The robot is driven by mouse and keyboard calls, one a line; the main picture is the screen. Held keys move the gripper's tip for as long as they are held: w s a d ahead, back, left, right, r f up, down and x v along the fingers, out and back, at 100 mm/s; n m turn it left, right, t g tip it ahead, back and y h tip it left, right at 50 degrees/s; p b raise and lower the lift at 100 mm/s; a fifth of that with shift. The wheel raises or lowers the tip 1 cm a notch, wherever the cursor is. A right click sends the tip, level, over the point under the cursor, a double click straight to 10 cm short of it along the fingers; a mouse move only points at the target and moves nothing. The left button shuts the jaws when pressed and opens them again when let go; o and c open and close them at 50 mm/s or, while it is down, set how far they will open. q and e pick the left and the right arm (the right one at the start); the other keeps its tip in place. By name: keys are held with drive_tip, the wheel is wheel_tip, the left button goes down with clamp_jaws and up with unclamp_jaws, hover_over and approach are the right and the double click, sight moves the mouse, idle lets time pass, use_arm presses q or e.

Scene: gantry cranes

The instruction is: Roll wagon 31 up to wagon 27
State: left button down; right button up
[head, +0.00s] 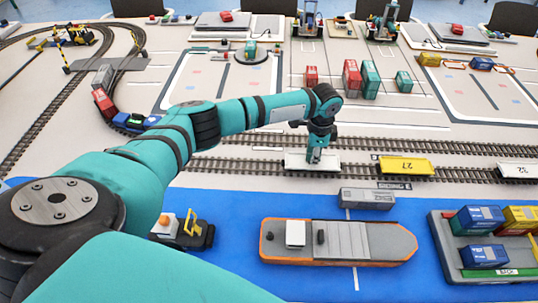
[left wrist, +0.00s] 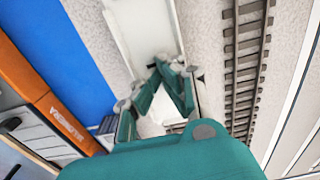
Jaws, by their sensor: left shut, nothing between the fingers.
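Wagon 27 (head: 405,166) is yellow and stands on the near track in the head view. A white flat wagon (head: 297,163) stands on the same track to its left, with a gap between them. I cannot read its number, so I cannot tell whether it is wagon 31. In the left wrist view, the left gripper (left wrist: 166,72) is shut and empty over the white wagon (left wrist: 137,28). I cannot tell whether the fingertips touch it. My right gripper is out of view.
Another white wagon (head: 519,170) stands right of wagon 27. A dark siding sign (head: 394,186) and a grey container (head: 367,199) lie in front of the track. A grey and orange ship (head: 340,242) lies on the blue area. A second track (head: 390,145) runs behind, clear there.

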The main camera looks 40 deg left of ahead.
sight(333, 162)
use_arm(q)
drive_tip(key=shift+w+d+f+b, duration=0.1)
drive_tip(key=shift+w+d+b, duration=0.3)
drive_tip(key=shift+d, duration=0.4)
drive_tip(key=shift+w+d+b, duration=0.25)
drive_tip(key=shift+w+d, duration=0.25)
drive_tip(key=shift+d, duration=0.3)
drive_tip(key=shift+w+d+b, duration=0.7)
drive_tip(key=shift+d, duration=0.35)
drive_tip(key=shift+w+d+b, duration=0.45)
drive_tip(key=shift+d+b, duration=0.15)
drive_tip(key=shift+d, duration=0.1)
drive_tip(key=shift+w+d+b, duration=0.4)
drive_tip(key=shift+d+b, duration=0.25)
drive_tip(key=shift+w+d+b, duration=0.45)
drive_tip(key=shift+d+b, duration=0.15)
drive_tip(key=shift+d, duration=0.1)
drive_tip(key=shift+r, duration=0.2)
wheel_tip(333, 162, up, 7)
drive_tip(key=p, duration=0.7)
drive_tip(key=shift+f, duration=0.1)
drive_tip(key=shift+s, duration=0.1)
